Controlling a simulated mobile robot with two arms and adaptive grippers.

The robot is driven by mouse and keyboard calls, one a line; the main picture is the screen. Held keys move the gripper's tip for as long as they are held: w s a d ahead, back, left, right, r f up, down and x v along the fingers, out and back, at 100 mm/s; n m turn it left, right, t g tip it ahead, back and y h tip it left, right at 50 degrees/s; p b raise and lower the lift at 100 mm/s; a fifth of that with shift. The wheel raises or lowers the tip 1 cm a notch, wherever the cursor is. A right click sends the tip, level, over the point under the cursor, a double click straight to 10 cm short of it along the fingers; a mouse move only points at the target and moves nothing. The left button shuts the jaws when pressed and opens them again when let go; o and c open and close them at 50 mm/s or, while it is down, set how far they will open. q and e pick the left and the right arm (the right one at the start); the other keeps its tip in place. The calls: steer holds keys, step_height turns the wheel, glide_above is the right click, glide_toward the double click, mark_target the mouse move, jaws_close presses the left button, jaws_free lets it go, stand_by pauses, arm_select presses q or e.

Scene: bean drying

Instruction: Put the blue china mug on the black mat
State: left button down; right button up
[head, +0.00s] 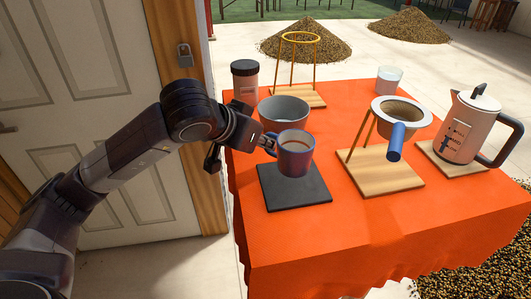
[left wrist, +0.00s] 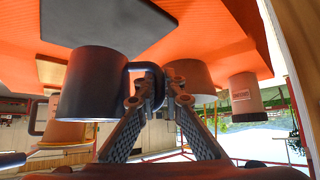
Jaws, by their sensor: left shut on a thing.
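The blue china mug (head: 296,160) is upright over the black mat (head: 295,197) in the head view, with something reddish-brown showing inside. My left gripper (head: 268,143) is at its left side, shut on the handle. In the left wrist view, which looks upside down, the mug (left wrist: 92,90) is dark and its handle lies at the fingertips (left wrist: 158,88). The mat (left wrist: 105,25) shows beyond the mug's base, which looks apart from it; the exact gap is hard to tell. My right gripper is not in view.
On the orange-clothed table (head: 340,230), a grey bowl (head: 284,110) stands just behind the mug and a dark-lidded jar (head: 245,82) at back left. A wooden dripper stand (head: 380,172) and a kettle (head: 468,128) are to the right. The front of the table is clear.

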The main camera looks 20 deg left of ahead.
arm_select(q)
steer(key=shift+f, duration=1.9)
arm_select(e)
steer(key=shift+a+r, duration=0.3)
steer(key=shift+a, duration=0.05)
arm_select(q)
steer(key=shift+f, duration=0.1)
steer(key=c, duration=2.5)
jaws_free()
steer(key=shift+f, duration=0.1)
steer(key=o, duration=0.5)
steer(key=shift+c, duration=0.2)
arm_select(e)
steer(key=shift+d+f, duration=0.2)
